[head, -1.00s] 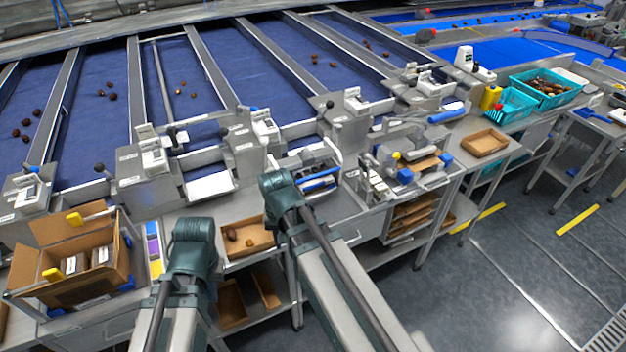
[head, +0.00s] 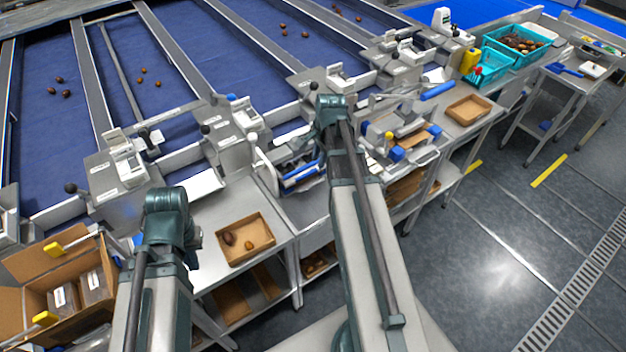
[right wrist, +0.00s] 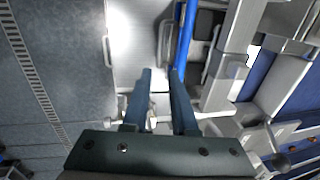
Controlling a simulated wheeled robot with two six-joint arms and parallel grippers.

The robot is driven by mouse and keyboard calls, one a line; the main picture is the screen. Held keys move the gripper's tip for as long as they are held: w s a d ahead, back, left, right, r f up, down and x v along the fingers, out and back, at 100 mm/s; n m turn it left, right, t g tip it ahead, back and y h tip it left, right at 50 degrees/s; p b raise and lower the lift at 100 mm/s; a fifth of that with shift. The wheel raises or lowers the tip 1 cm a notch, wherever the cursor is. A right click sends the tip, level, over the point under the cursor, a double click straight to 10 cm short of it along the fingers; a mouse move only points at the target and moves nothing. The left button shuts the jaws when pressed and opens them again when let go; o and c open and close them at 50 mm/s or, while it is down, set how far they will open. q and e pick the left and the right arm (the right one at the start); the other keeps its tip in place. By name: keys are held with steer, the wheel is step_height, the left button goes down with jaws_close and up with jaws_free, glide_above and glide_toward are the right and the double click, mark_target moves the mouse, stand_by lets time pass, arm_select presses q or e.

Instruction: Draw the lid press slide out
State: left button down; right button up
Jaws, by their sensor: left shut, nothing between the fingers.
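A press-like fixture stands on the bench, with a blue bar (head: 301,173) beside a dark tray and a curved white lever (head: 263,163). I cannot tell for sure which part is the lid press slide. The blue bar also shows in the right wrist view (right wrist: 186,42), just ahead of the fingers. My right gripper (right wrist: 159,72) is open and empty, its fingertips close to the bar; contact is unclear. In the head view the right arm hides its fingers. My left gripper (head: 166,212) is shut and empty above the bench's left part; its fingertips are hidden.
A cardboard tray with dates (head: 228,258) stands between my arms. An open carton (head: 35,300) is at the lower left. Another fixture with blue blocks (head: 397,154) and an empty cardboard tray (head: 470,121) stand to the right.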

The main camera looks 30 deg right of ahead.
mark_target(313, 184)
steer(key=w+f+b, duration=0.1)
steer(key=f+b, duration=0.7)
steer(key=w+f+b, duration=0.1)
steer(key=f+b, duration=0.3)
steer(key=f, duration=0.1)
steer(key=shift+w+a+f+b, duration=0.1)
steer(key=shift+w+b, duration=0.2)
steer(key=shift+b, duration=0.1)
steer(key=shift+c, duration=0.3)
jaws_close()
stand_by(0.6)
